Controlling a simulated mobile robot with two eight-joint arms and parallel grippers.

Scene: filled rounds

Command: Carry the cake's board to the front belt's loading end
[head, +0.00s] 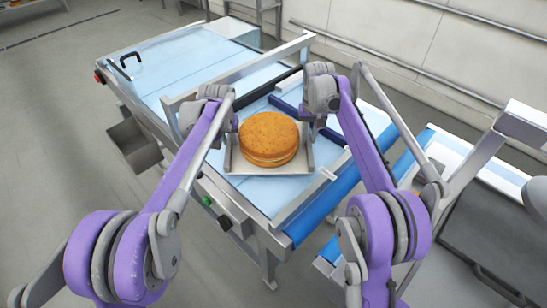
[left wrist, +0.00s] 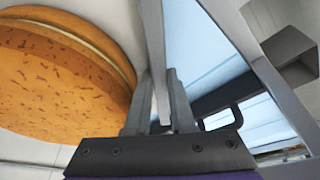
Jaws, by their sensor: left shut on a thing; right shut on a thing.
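The round golden-brown filled cake (head: 268,139) sits on its pale square board (head: 242,168), which has raised side rails. My left gripper (head: 230,130) is shut on the board's left rail, and my right gripper (head: 310,130) is shut on the right rail. The fingertips are partly hidden in the head view. In the left wrist view, the left fingers (left wrist: 160,104) clasp a thin upright rail, with the cake (left wrist: 65,75) close beside it. The board is over the blue-topped machine; I cannot tell whether it touches it.
A blue belt end (head: 318,206) lies at the machine's near right edge. Another blue-and-white conveyor (head: 490,170) stands to the right. A metal crossbar (head: 245,70) spans the machine behind the cake. A grey bin (head: 135,145) hangs at left. The left floor is clear.

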